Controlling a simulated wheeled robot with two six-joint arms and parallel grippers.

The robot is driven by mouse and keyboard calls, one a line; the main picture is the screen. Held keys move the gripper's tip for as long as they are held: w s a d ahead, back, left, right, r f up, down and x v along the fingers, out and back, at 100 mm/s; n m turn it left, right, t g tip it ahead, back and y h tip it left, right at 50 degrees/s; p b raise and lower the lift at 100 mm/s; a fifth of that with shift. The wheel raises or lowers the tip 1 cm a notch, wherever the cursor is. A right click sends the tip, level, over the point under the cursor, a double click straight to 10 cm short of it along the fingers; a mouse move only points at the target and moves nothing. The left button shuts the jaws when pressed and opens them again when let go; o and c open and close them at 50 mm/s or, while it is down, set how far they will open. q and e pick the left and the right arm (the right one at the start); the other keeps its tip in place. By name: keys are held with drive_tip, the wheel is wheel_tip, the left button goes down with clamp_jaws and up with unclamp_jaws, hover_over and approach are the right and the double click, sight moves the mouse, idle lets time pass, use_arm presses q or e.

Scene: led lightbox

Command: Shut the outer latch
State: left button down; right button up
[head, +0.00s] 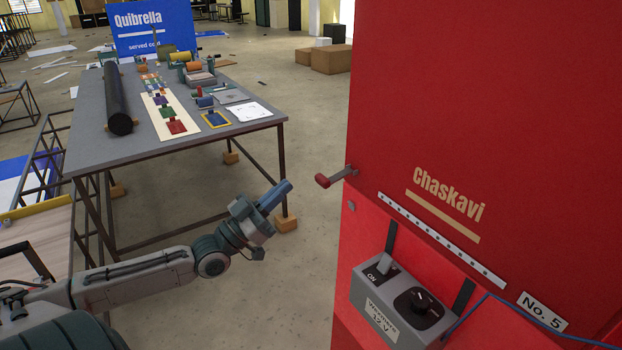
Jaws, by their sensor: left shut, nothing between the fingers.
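A large red cabinet (465,90) marked "Chaskavi" fills the right side of the head view. A latch handle (330,178) with a red grip and a grey arm sticks out to the left from the cabinet's left edge. My left gripper (282,192) is shut and empty, with its blue fingers pointing up and to the right. It is left of the latch handle and apart from it. My right gripper is not in view.
A grey control box (400,305) with a toggle switch and a black knob is fixed low on the cabinet, with a blue cable (530,303). A grey table (90,120) with a black roll (116,100) stands behind my left arm. Open floor lies between table and cabinet.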

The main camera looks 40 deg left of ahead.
use_arm(q)
drive_tip(key=w+d+b, duration=0.3)
drive_tip(key=w, duration=0.4)
drive_tip(key=shift+w+b, duration=0.2)
drive_tip(key=shift+b, duration=0.2)
idle(0.4)
